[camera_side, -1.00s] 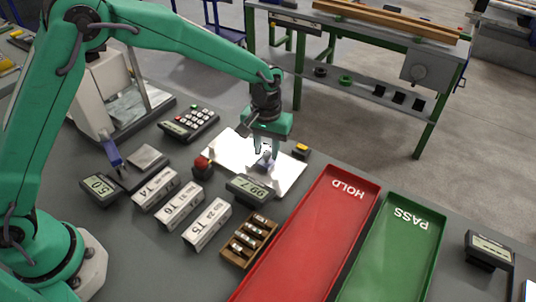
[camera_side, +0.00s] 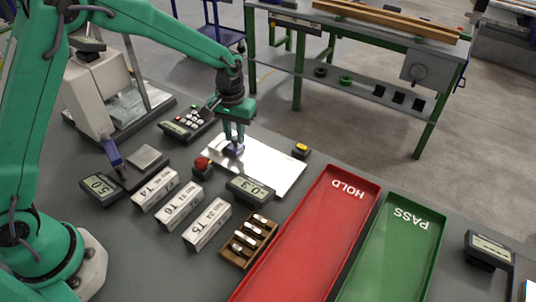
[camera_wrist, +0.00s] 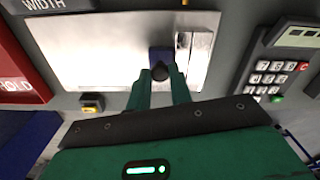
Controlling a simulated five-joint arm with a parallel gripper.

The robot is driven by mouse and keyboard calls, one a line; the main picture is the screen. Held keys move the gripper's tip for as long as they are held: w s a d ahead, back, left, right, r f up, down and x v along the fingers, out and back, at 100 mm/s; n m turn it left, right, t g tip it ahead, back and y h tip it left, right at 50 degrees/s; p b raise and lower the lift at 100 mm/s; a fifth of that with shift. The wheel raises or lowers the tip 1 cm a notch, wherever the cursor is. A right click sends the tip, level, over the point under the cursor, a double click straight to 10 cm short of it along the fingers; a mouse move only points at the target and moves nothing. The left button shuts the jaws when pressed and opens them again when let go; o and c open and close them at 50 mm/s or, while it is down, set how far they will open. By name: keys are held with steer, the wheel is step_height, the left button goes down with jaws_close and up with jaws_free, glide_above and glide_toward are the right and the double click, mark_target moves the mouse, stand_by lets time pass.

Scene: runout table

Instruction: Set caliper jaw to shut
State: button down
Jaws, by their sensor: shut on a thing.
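The caliper's jaw is a dark blue slider (camera_side: 232,151) at the left end of a bright metal plate (camera_side: 275,166). In the wrist view the blue jaw (camera_wrist: 160,57) stands right beside a pale metal block (camera_wrist: 192,58); I cannot tell whether a thin gap is left. My gripper (camera_side: 234,142) is shut on the jaw's dark knob (camera_wrist: 160,74), with one finger on each side. The caliper display (camera_side: 251,188) reads about 0.3, its digits small.
A keypad (camera_side: 188,123) lies to the left and a yellow button (camera_side: 301,150) at the plate's right end. Red HOLD (camera_side: 373,176) and green PASS (camera_side: 437,213) trays lie to the right.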

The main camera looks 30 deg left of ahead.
mark_target(233, 137)
steer(key=shift+a, duration=0.35)
steer(key=c, duration=1.3)
jaws_free()
steer(key=shift+o, duration=0.2)
steer(key=shift+d, duration=0.1)
steer(key=shift+r, duration=0.15)
step_height(233, 137, up, 7)
steer(key=shift+r, duration=0.35)
steer(key=shift+r, duration=0.1)
